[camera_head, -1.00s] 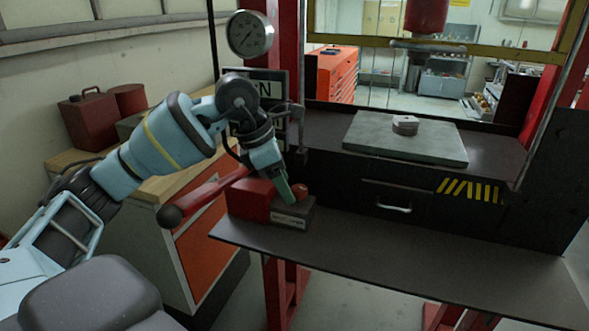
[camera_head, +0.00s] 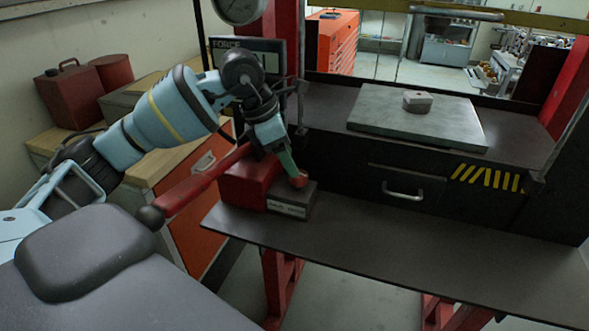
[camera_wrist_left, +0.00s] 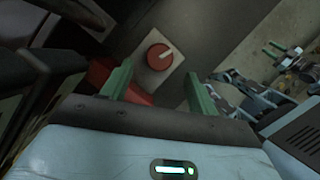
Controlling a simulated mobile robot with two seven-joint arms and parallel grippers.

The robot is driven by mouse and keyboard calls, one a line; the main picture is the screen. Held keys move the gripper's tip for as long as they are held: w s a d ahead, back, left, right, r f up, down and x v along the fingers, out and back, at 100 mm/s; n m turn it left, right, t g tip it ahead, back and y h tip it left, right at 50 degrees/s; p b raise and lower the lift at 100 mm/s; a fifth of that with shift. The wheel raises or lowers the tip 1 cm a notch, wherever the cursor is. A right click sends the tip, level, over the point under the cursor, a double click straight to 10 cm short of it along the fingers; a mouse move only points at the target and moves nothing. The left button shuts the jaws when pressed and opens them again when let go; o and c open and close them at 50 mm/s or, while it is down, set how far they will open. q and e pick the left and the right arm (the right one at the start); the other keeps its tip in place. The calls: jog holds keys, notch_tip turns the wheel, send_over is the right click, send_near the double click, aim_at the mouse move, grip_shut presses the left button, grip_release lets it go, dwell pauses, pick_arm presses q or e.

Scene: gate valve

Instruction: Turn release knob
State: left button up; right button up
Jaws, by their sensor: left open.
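The red release knob (camera_wrist_left: 159,57) is round with a light pointer line, set on a grey plate, in the left wrist view. In the head view the knob (camera_head: 299,181) shows at the tip of my left gripper, on top of the grey and red pump block (camera_head: 247,182). My left gripper (camera_head: 290,169) points down at the knob from above. In the left wrist view its two green fingers (camera_wrist_left: 158,86) are apart, and the knob lies ahead between their lines. Whether the fingers touch the knob cannot be told.
A red lever with a black ball end (camera_head: 150,217) sticks out left of the block. A dark table (camera_head: 400,255) extends to the right, mostly clear. The press bed behind holds a grey plate (camera_head: 380,122) with a small block. A drawer cabinet stands left.

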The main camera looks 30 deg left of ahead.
aim_at(299, 181)
pick_arm(q)
jog(key=shift+x, duration=2.45)
jog(key=c, duration=1)
jog(key=shift+d+n+t+y, duration=0.1)
jog(key=shift+n+t+y, duration=0.35)
jog(key=shift+n, duration=1.05)
jog(key=o, duration=1)
